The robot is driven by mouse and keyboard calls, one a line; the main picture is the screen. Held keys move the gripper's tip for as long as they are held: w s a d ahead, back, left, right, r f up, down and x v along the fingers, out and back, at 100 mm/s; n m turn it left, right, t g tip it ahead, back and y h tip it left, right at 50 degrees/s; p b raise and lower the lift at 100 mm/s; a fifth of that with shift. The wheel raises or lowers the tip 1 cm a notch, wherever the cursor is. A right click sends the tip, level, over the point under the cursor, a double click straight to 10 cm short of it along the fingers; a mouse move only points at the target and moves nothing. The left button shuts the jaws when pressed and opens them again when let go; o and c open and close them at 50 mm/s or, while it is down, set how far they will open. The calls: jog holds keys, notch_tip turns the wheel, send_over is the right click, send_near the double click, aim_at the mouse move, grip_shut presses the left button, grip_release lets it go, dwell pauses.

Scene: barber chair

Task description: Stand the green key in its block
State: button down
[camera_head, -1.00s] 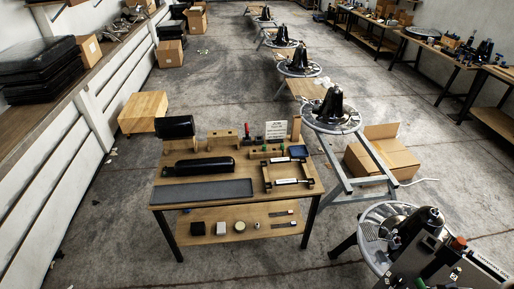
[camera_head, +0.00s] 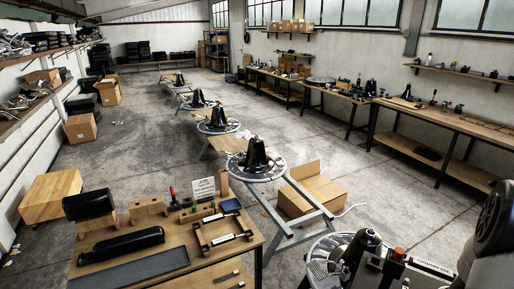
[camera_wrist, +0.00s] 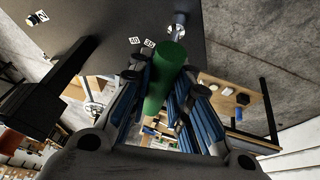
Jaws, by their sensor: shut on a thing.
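In the wrist view, my gripper (camera_wrist: 160,85) is shut on the green key (camera_wrist: 166,70), a green cylinder with a bright metal end pointing towards the picture's top. The blue-padded fingers lie on both sides of it. A dark plate (camera_wrist: 110,25) lies behind it, with small white number labels. I cannot tell whether the key touches this plate. In the head view my gripper is not in view. I cannot tell which piece is the key's block; a wooden block with holes (camera_head: 147,209) stands on the near work table (camera_head: 175,263).
The table also holds a black roll (camera_head: 120,244), a black cushion (camera_head: 89,204), a grey mat (camera_head: 130,270), a white sign (camera_head: 203,188) and a frame (camera_head: 222,239). A round metal base (camera_head: 255,166) on a trestle and an open carton (camera_head: 312,192) stand beyond it.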

jog(key=shift+r, duration=0.1)
jog(key=shift+r+p, duration=0.15)
jog(key=shift+p, duration=0.5)
notch_tip(320, 180, up, 5)
jog(key=p, duration=0.5)
notch_tip(320, 180, down, 6)
jog(key=b, duration=0.6)
jog(key=shift+r+b, duration=0.2)
jog(key=shift+b, duration=0.15)
notch_tip(320, 180, up, 8)
jog(key=p, duration=0.6)
